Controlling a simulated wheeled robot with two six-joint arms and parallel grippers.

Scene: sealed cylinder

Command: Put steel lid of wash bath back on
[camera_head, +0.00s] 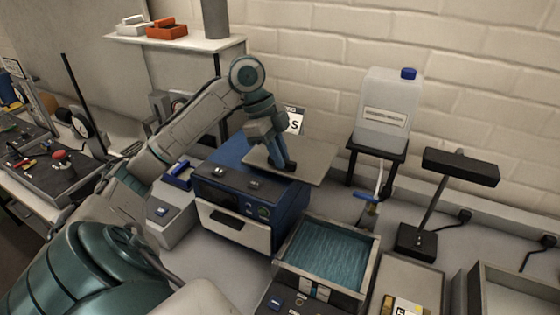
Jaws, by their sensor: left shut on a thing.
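The wash bath (283,250) is an open-topped steel tank with blue-green liquid in it, at the lower middle. The steel lid (318,160) is a flat, pale plate above the back right of the blue machine, behind the bath. My left gripper (284,164) points down over the lid and is shut on its dark handle. The fingers partly hide the handle. I cannot tell whether the lid rests on the machine or hangs just above it. My right gripper is not in view.
The blue machine (236,205) stands left of the bath. A white canister (388,108) on a black stand is behind it. A black lamp (418,240) stands to the right, near an open tray (515,285). A valve with a blue handle (370,200) is behind the bath.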

